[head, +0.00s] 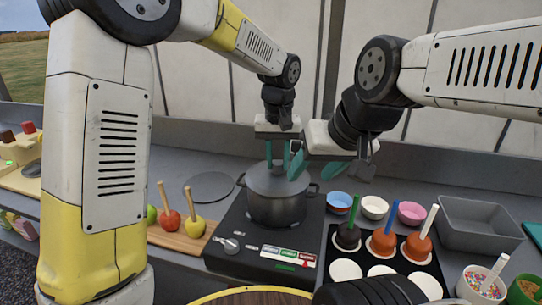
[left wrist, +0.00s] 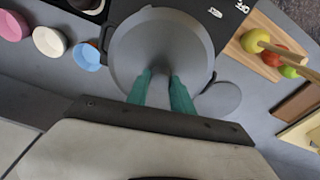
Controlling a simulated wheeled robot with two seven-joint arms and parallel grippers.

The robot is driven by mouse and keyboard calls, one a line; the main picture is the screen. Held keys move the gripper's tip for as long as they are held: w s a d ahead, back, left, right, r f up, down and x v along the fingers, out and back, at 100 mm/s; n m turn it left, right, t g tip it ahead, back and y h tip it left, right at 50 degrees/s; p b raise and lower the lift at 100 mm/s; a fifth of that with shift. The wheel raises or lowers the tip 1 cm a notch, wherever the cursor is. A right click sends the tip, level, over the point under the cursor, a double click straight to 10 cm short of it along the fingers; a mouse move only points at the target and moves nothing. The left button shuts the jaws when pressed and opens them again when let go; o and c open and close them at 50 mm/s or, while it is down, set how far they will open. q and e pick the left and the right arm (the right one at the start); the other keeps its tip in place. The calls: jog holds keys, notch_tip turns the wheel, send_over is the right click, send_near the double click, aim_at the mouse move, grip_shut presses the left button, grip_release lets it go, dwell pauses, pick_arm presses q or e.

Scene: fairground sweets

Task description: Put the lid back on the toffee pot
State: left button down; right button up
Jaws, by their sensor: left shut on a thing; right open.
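The grey toffee pot (head: 277,208) stands on a black hob (head: 235,250), with a side handle showing in the left wrist view (left wrist: 103,38). Its grey lid (head: 265,180) lies level over the pot's mouth; whether it is fully seated or just above the rim I cannot tell. In the left wrist view the lid (left wrist: 160,45) covers nearly all of the opening. My right gripper (head: 330,166) is open and empty, close beside the left one, above the pot's right side.
A flat grey disc (head: 210,186) lies on the counter left of the pot. Apples on sticks (head: 194,224) stand on a wooden board in front of it. Small bowls (head: 374,207), a black tray of dipped apples (head: 383,243) and a grey bin (head: 482,226) are at right.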

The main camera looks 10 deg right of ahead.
pick_arm(q)
jog(key=shift+f, duration=0.1)
dwell(0.7)
jog(key=c, duration=0.6)
grip_release()
jog(key=shift+o, duration=0.2)
jog(key=shift+r, duration=3.5)
jog(key=shift+c, duration=0.4)
grip_shut()
jog(key=shift+f, duration=0.1)
